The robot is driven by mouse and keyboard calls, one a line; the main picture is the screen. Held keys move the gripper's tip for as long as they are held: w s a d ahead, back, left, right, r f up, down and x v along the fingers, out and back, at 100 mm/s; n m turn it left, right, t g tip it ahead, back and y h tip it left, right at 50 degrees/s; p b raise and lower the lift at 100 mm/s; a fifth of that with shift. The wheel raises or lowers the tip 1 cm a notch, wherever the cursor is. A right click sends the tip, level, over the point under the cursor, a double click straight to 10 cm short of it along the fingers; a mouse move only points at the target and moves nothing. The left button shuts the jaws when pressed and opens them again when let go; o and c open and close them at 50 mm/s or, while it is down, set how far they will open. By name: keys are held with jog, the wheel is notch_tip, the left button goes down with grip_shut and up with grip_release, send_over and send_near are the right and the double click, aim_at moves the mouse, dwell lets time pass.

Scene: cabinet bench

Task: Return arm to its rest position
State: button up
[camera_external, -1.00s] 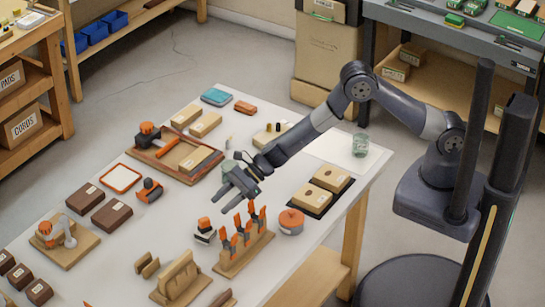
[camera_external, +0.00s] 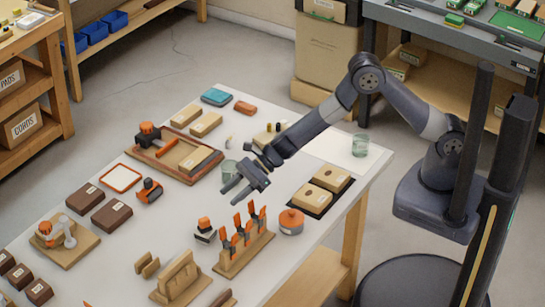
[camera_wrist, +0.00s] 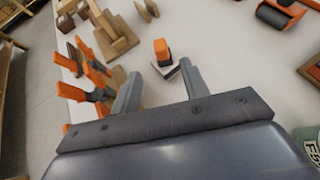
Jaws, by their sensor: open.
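My gripper (camera_external: 240,190) is open and empty above the white table (camera_external: 281,242). In the outside view it hangs over the middle of the table, pointing down and to the left. It partly overlaps a clear glass (camera_external: 229,169) standing behind it. In the wrist view my gripper (camera_wrist: 160,88) shows both fingers spread, with a small orange-topped block (camera_wrist: 162,50) seen between them. The same block (camera_external: 204,226) stands below the gripper in the outside view, apart from it.
A wooden rack of orange-handled tools (camera_external: 243,250) and an orange round pot (camera_external: 291,221) stand near the gripper. Two tan boxes (camera_external: 321,193) sit on a dark mat to the right. Another glass (camera_external: 360,145) stands at the back right. A wooden tray (camera_external: 149,159) lies left.

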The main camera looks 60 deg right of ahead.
aim_at(205, 218)
jog(key=p+x, duration=0.3)
jog(key=x, duration=0.7)
jog(key=shift+w+a+f+p, duration=0.1)
jog(key=shift+w+a+p, duration=0.05)
jog(key=shift+a+p, duration=0.25)
jog(key=shift+w+a+f, duration=0.1)
jog(key=shift+a+f, duration=0.15)
jog(key=shift+a, duration=0.15)
jog(key=shift+f, duration=0.25)
